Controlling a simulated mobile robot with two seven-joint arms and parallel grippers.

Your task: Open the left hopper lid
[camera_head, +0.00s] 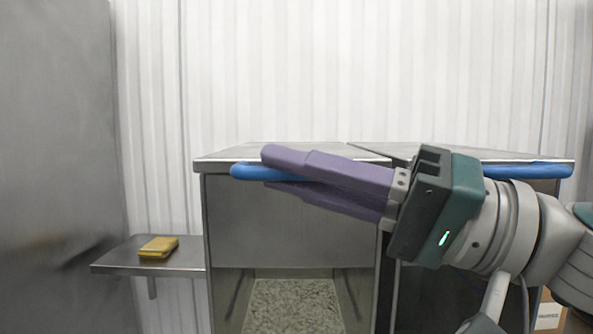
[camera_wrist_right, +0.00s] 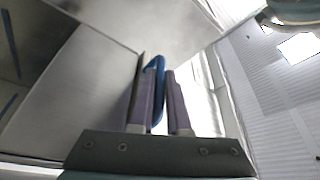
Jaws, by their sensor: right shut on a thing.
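The left hopper lid (camera_head: 290,151) is a flat metal top on the left half of the steel hopper cabinet, and it looks closed. A blue bar handle (camera_head: 248,171) runs along its front edge. My right gripper (camera_head: 275,172) reaches in from the right with its purple fingers shut around the blue handle. In the right wrist view the fingers (camera_wrist_right: 158,105) stand on either side of the blue handle (camera_wrist_right: 157,72). The fingers hide most of the handle. My left gripper is in neither view.
The right hopper lid (camera_head: 410,150) has its own blue handle (camera_head: 528,170), partly behind my right arm. A side shelf (camera_head: 110,262) at the left bears a yellow folded item (camera_head: 158,247). Below the lid, an opening shows grains (camera_head: 292,306). A tall steel unit (camera_head: 55,170) stands far left.

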